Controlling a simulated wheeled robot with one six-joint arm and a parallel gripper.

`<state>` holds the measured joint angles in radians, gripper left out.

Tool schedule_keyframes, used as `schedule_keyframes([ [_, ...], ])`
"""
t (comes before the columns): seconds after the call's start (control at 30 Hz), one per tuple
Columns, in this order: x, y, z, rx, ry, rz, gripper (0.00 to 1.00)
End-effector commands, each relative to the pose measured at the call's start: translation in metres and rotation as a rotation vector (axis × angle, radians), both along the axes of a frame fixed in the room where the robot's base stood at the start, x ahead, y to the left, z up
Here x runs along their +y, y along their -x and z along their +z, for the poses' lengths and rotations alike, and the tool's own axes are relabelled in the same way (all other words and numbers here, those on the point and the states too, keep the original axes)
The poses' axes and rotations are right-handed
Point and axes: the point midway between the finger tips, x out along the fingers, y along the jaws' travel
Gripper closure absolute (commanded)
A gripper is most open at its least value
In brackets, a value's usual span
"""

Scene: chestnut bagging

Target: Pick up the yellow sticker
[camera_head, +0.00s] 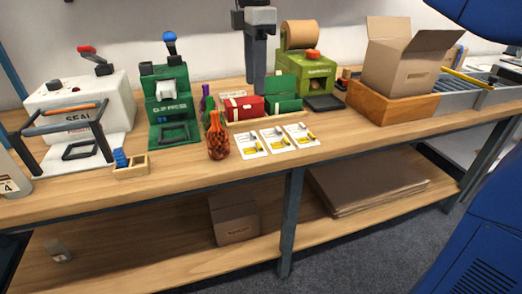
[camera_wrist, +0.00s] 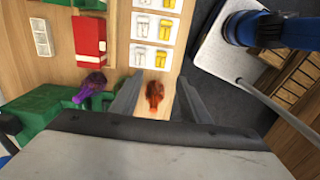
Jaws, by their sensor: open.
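Three white cards lie in a row at the bench's front edge: a left card (camera_head: 250,143), a middle card (camera_head: 276,138) and a right card (camera_head: 301,134). Each carries a yellow mark; the wrist view shows a grey mark beside a yellow mark (camera_wrist: 163,30) on each. I cannot tell which yellow mark is the yellow sticker. My gripper (camera_head: 256,90) hangs above the bench, behind the cards, pointing down. In the wrist view its fingers (camera_wrist: 158,82) are apart and empty, with the orange net bag (camera_wrist: 155,95) visible below between them.
The orange net bag (camera_head: 217,137) stands left of the cards. A red box (camera_head: 243,108) and green box (camera_head: 284,100) sit behind them. The green press (camera_head: 171,110) is left; a cardboard box (camera_head: 400,65) stands in a wooden tray (camera_head: 395,103) right.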

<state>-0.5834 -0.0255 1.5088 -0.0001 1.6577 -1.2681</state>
Motion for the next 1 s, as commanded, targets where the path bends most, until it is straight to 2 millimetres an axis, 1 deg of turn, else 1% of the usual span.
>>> schedule_keyframes([
  [0.17,0.000,0.001,-0.023,0.004,0.002,0.002,0.58],
  [0.6,-0.001,0.001,-0.100,0.003,0.002,0.000,0.58],
  [0.7,-0.001,0.001,-0.111,0.002,0.002,0.000,0.58],
  [0.93,-0.001,0.001,-0.124,0.001,0.000,-0.001,0.58],
  [1.0,-0.002,0.002,-0.131,0.003,0.002,-0.001,0.58],
])
